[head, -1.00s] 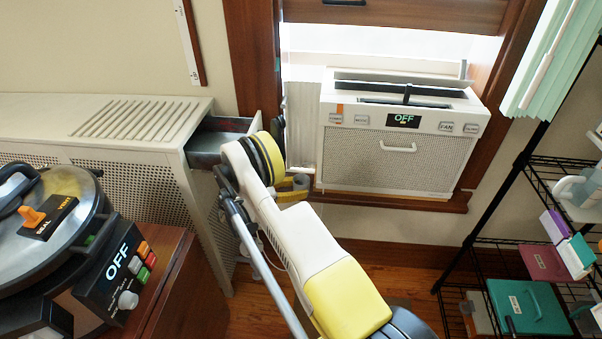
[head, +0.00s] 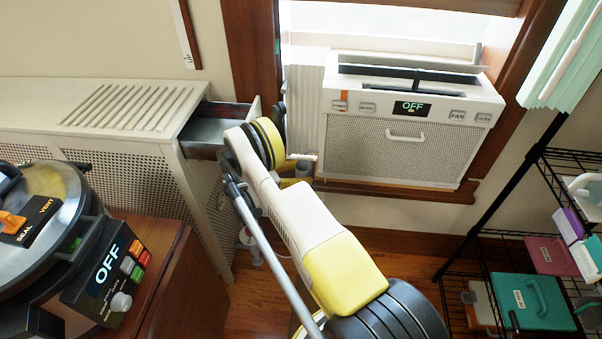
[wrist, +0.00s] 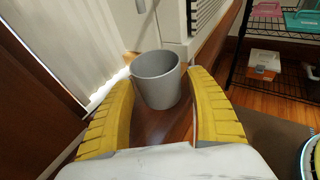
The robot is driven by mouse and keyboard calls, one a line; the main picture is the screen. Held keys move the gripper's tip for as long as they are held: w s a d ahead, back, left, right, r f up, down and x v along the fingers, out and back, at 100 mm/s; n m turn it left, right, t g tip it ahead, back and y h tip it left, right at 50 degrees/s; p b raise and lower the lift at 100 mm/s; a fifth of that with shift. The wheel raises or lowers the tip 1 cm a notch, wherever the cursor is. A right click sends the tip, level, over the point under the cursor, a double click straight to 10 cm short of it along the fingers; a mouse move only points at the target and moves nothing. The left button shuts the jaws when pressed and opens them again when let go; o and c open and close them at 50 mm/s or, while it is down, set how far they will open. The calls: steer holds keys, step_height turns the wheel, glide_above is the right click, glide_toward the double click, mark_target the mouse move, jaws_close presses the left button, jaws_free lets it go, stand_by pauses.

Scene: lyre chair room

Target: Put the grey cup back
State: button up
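The grey cup (wrist: 157,80) stands upright on the brown wooden window sill (wrist: 165,125) in the wrist view. My gripper (wrist: 160,76) has its yellow fingers spread, one on each side of the cup, with a visible gap on the right. The left finger is very near the cup, and I cannot tell whether it touches. In the head view my gripper (head: 294,180) is at the sill's left end, mostly behind my arm. Only a small grey part of the cup (head: 304,168) shows there.
A window air conditioner (head: 405,120) stands close right of the cup. A drawer (head: 210,133) is open in the white perforated cabinet (head: 110,145) to the left. A pressure cooker (head: 60,240) is at front left, and a wire shelf (head: 530,250) is at right.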

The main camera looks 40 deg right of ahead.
steer(key=p+v, duration=0.2)
steer(key=v, duration=0.5)
steer(key=shift+a, duration=0.2)
steer(key=shift+w+r, duration=0.1)
steer(key=shift+c, duration=0.2)
stand_by(0.7)
